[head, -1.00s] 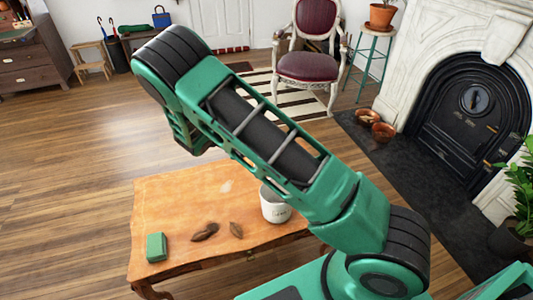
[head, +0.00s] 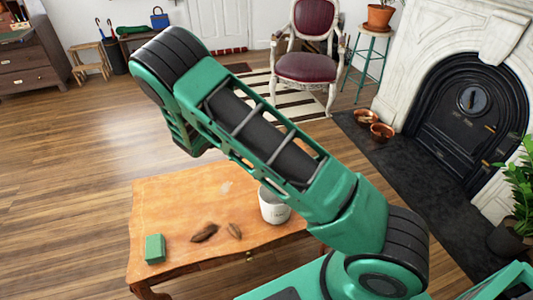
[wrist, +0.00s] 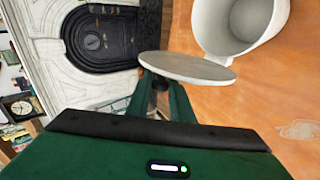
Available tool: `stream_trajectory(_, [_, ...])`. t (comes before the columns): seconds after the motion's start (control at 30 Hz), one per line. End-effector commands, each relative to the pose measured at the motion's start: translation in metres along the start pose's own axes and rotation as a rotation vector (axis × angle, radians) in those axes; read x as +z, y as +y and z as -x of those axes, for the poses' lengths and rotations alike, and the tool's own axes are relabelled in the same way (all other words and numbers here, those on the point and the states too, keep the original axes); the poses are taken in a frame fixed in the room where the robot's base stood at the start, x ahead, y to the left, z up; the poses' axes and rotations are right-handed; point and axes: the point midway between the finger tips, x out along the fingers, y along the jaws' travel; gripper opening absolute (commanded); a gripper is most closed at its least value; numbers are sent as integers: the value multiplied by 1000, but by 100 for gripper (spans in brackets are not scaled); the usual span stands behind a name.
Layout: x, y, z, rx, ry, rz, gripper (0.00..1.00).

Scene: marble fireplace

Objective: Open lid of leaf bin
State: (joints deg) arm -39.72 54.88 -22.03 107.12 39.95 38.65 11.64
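The leaf bin (head: 274,207) is a white round pot with dark lettering, upright on the wooden table. In the wrist view the leaf bin (wrist: 232,45) shows its open mouth and inside. The lid (wrist: 187,67) is a pale round disc, off the bin and in front of my fingers, apart from the mouth or just beside its rim. My gripper (wrist: 160,90) has its two green fingers closed around the dark knob under the lid. In the head view my arm hides the gripper and lid.
The wooden table (head: 180,205) also bears a green block (head: 154,248) and two brown leaves (head: 205,232) at its front. A red chair (head: 305,60), a marble fireplace (head: 411,65) and copper bowls (head: 381,132) stand beyond.

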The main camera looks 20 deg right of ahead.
Motion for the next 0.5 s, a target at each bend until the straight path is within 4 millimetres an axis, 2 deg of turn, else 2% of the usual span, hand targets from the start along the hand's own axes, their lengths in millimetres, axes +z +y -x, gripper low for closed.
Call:
stream_trajectory(0.03, [3,-4,-1,-3,-4,10,31])
stream_trajectory(0.07, [3,-4,-1,-3,-3,9,38])
stream_trajectory(0.37, [1,-1,1,-1,0,3,38])
stream_trajectory(0.5, [0,-2,10,-1,3,2,38])
